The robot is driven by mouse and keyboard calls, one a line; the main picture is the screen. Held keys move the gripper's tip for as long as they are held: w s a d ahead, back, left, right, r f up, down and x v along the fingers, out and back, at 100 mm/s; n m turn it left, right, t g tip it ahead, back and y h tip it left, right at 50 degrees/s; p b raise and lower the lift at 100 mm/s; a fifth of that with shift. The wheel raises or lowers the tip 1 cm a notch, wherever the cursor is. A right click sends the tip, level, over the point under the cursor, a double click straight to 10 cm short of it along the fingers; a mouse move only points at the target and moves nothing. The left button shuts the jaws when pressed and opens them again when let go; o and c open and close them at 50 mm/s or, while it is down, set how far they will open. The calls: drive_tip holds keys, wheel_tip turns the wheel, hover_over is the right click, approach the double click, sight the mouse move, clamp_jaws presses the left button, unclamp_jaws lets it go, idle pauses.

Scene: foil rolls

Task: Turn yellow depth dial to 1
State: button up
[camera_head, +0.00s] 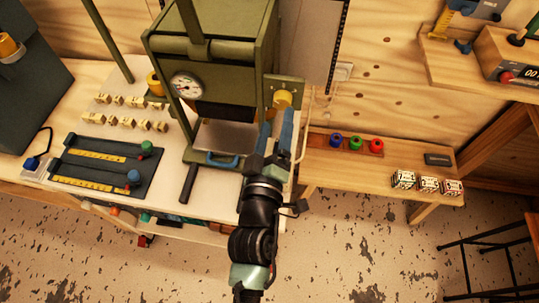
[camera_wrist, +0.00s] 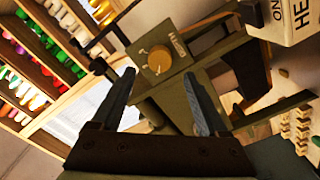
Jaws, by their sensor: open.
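The yellow dial (camera_head: 283,99) sits on a plate at the right side of the green press-like machine (camera_head: 228,60). In the wrist view the yellow dial (camera_wrist: 160,60) is round with a pointer mark, on a dark olive panel (camera_wrist: 178,45) with small markings too small to read. My gripper (camera_head: 277,122) is open, its blue-grey fingers reaching up toward the dial in the head view. In the wrist view my gripper (camera_wrist: 160,76) has a finger on each side, with the dial between and beyond the tips. Contact with the dial cannot be told.
A round gauge (camera_head: 186,86) is on the machine's front. Small wooden pieces (camera_head: 130,112) and a dark slider board (camera_head: 105,165) lie on the bench at left. A shelf at right holds coloured rings (camera_head: 356,142) and patterned cubes (camera_head: 428,184). A rack of coloured rolls (camera_wrist: 35,70) shows in the wrist view.

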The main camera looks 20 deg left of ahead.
drive_tip(key=b+v, duration=0.2)
drive_tip(key=v, duration=0.6)
drive_tip(key=shift+r, duration=0.1)
drive_tip(key=w+d+r+m+t+h, duration=0.2)
drive_tip(key=w+d+r+m+t, duration=0.15)
drive_tip(key=r, duration=0.75)
drive_tip(key=w+d+r+m+t+h, duration=0.1)
drive_tip(key=w+d+r+m+t, duration=0.25)
drive_tip(key=r, duration=0.75)
drive_tip(key=s+d+r+m+t, duration=0.1)
drive_tip(key=s+d+r+m, duration=0.1)
drive_tip(key=r, duration=0.6)
drive_tip(key=s+d+r+m+t+h, duration=0.1)
drive_tip(key=s+d+r+m, duration=0.1)
drive_tip(key=r, duration=0.7)
drive_tip(key=s+d+r+m+t+h, duration=0.1)
drive_tip(key=s+r+m, duration=0.1)
drive_tip(key=r, duration=0.7)
drive_tip(key=shift+s+d, duration=0.2)
drive_tip(key=shift+d, duration=0.2)
